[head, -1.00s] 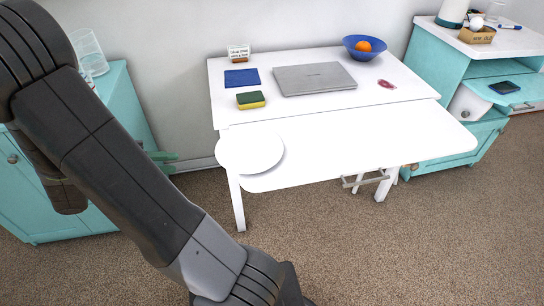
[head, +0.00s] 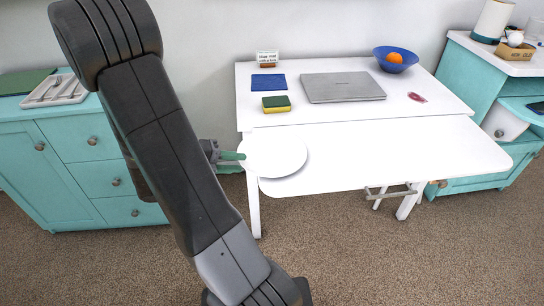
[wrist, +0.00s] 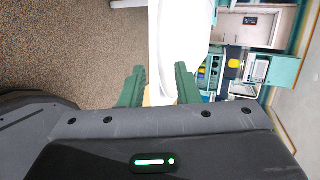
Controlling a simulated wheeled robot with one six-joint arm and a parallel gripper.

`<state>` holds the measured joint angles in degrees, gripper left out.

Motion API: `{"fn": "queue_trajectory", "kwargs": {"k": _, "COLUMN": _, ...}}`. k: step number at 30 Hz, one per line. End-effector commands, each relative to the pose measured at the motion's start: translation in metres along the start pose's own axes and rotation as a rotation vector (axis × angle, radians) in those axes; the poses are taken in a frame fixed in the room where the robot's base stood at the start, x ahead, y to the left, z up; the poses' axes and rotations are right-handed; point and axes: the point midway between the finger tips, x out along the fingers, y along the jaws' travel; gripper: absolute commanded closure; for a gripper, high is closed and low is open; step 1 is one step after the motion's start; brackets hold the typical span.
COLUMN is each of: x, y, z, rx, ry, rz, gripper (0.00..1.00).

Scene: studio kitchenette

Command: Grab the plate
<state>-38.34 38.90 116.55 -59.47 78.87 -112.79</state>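The white round plate (head: 276,156) lies flat at the left front corner of the white table (head: 400,150), its left edge sticking out past the tabletop. My gripper (head: 240,156) has green fingers and is at the plate's left rim. In the wrist view my gripper (wrist: 160,70) is open, with its two fingers apart. The plate (wrist: 185,35) shows ahead, its edge in line with the gap between the fingers. I cannot tell whether either finger touches it.
On the table are a yellow-green sponge (head: 276,104), a blue cloth (head: 269,82), a grey laptop (head: 342,87) and a blue bowl (head: 396,66) with an orange (head: 394,58). A teal cabinet (head: 80,165) stands left. The table around the plate's right is clear.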

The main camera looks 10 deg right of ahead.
Motion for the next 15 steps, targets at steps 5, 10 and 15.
{"fn": "queue_trajectory", "kwargs": {"k": 5, "x": 0.0097, "y": -0.0002, "z": 0.0000, "rx": 0.000, "ry": 0.000, "rz": 0.000, "gripper": 0.71}}
{"fn": "queue_trajectory", "kwargs": {"k": 10, "x": 0.0094, "y": -0.0004, "z": 0.0001, "rx": 0.000, "ry": -0.001, "rz": 0.000, "gripper": 0.71}}
{"fn": "queue_trajectory", "kwargs": {"k": 15, "x": 0.0094, "y": -0.0003, "z": 0.0000, "rx": 0.000, "ry": 0.000, "rz": 0.000, "gripper": 1.00}}
